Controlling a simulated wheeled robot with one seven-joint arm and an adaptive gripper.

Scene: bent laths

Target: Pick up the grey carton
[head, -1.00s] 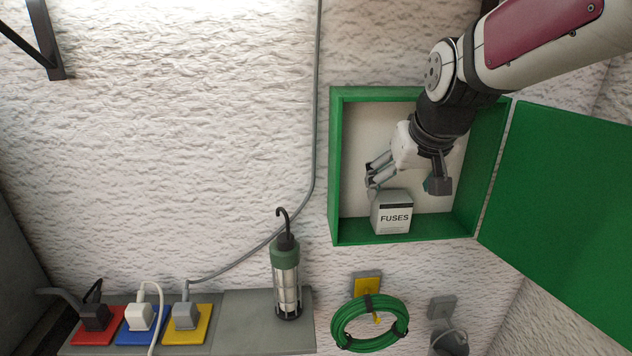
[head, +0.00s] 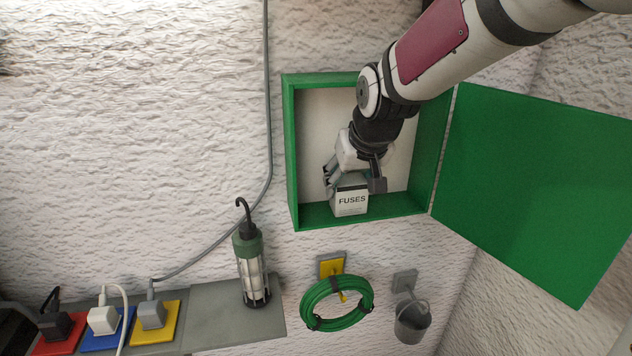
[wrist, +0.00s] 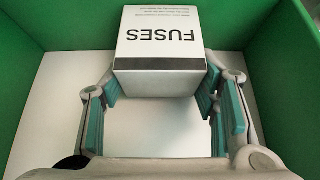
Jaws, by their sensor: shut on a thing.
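The grey carton (head: 350,199), marked FUSES, stands upright on the floor of the open green wall box (head: 291,150). My gripper (head: 349,184) reaches into the box from above, with its fingers on either side of the carton's upper part. In the wrist view the carton (wrist: 162,65) lies between the two teal-padded fingers (wrist: 162,88), and they are shut on it. The part of the carton behind the gripper is hidden in the head view.
The green door (head: 540,190) stands open to the right. Below the box hang a green cable coil (head: 313,310) and a grey bucket (head: 411,325). A caged lamp (head: 253,275) stands on a grey shelf (head: 205,310) beside several plugs.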

